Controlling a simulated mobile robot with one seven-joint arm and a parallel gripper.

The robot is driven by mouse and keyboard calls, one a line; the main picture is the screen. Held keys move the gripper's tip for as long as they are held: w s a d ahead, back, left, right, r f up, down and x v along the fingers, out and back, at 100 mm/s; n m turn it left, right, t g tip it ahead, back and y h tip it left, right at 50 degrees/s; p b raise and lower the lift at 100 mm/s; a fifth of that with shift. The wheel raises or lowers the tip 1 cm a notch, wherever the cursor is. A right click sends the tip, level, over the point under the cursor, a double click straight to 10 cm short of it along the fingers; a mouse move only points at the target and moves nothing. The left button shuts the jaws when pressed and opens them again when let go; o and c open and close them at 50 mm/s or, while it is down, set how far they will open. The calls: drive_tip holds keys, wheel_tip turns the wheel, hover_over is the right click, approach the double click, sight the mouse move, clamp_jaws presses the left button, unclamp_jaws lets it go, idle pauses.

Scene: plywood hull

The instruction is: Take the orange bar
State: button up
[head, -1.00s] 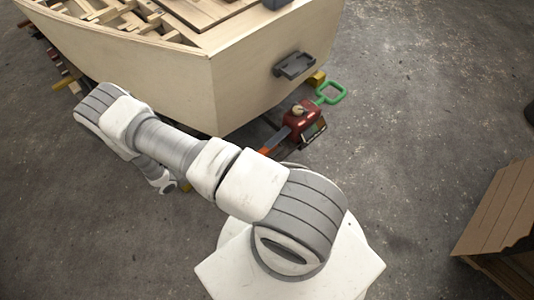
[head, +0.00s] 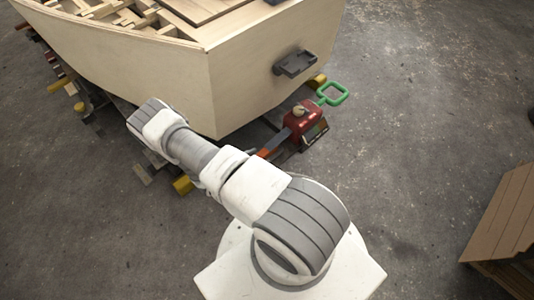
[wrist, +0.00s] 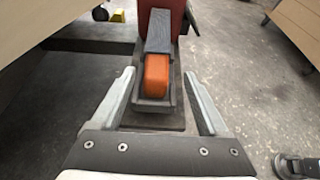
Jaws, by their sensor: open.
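The orange bar (wrist: 157,76) shows in the wrist view, at the near end of a dark grey holder, with its near end facing me. My gripper (wrist: 160,88) is open in the wrist view, one finger on each side of the bar, and nothing is between the fingers that they touch. Whether the fingertips reach as far as the bar is hard to tell. In the head view a small part of the orange bar (head: 264,152) shows just past my arm, beside the red tool body. My gripper is hidden behind my arm there.
The red tool (head: 302,119) with a green handle (head: 333,94) lies by the plywood hull (head: 160,75). A black bracket (head: 295,64) sticks out of the hull. Yellow-ended supports (head: 182,185) lie under it. A brown wooden panel (head: 503,215) stands at right. The floor between is clear.

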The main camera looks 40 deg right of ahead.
sight(266, 152)
drive_tip(key=x, duration=0.2)
drive_tip(key=b+x, duration=0.2)
drive_tip(key=x, duration=0.1)
drive_tip(key=shift+w+d+f, duration=0.15)
drive_tip(key=shift+w+d, duration=0.1)
drive_tip(key=shift+w, duration=0.05)
clamp_jaws()
